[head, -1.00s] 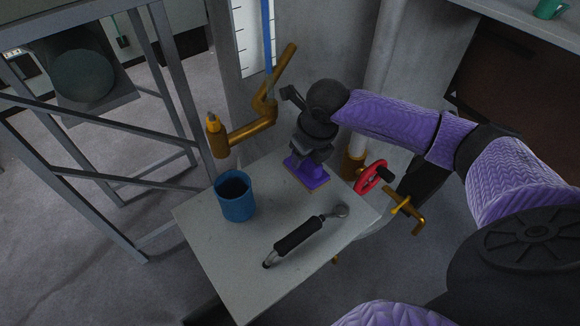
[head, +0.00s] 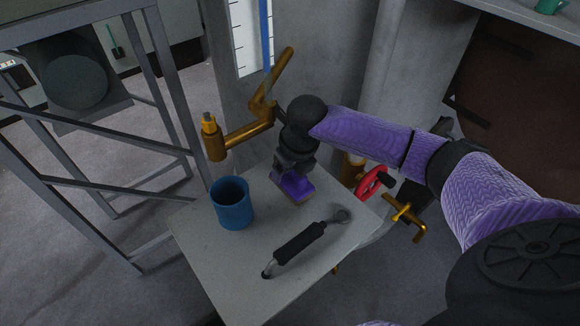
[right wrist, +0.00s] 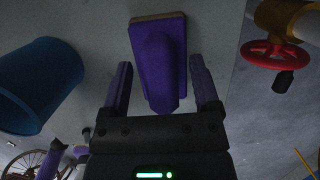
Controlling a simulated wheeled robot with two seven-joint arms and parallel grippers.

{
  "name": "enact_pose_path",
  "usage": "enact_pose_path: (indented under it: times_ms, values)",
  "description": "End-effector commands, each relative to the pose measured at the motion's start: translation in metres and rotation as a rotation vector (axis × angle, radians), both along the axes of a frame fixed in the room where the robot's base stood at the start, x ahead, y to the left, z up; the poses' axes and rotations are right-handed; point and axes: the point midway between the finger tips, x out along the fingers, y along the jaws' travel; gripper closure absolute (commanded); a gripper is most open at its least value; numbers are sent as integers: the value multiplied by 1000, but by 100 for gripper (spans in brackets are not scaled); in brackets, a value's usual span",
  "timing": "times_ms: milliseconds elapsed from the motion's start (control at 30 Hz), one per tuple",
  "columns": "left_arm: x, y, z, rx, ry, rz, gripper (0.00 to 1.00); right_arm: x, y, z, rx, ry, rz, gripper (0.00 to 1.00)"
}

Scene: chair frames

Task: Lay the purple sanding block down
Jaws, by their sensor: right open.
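The purple sanding block (head: 295,187) is at the table's far side, to the right of the blue mug, with a thin tan edge showing. It appears to rest on the table, though its contact is partly hidden by my gripper. My right gripper (head: 294,168) is above it, pointing down. In the right wrist view the block (right wrist: 160,60) lies between the two open fingers (right wrist: 161,82), with a gap on each side. My left gripper is not in view.
A brass pipe (head: 247,132) rises behind the table. A red valve wheel (head: 372,183) is at the right. The table's near end is clear.

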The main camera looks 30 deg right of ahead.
Motion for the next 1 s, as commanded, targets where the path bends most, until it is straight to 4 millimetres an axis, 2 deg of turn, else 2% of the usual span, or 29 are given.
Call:
enact_pose_path:
  times_ms: [100,167,400,500,600,800,1000]
  values:
    - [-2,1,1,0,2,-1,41,0,0,3,0,-1,0,21]
    - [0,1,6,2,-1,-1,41,-2,-1,12,-1,-3,0,21]
    - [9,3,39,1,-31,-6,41,-17,-2,80,-2,-6,0,21]
    - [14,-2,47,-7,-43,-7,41,-23,-2,101,-1,-5,1,21]
    - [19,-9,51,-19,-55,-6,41,-27,-2,114,0,-2,-1,21]
    - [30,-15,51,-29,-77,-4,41,-30,-2,118,1,0,-1,21]
    - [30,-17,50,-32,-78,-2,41,-30,-2,117,1,0,-1,21]
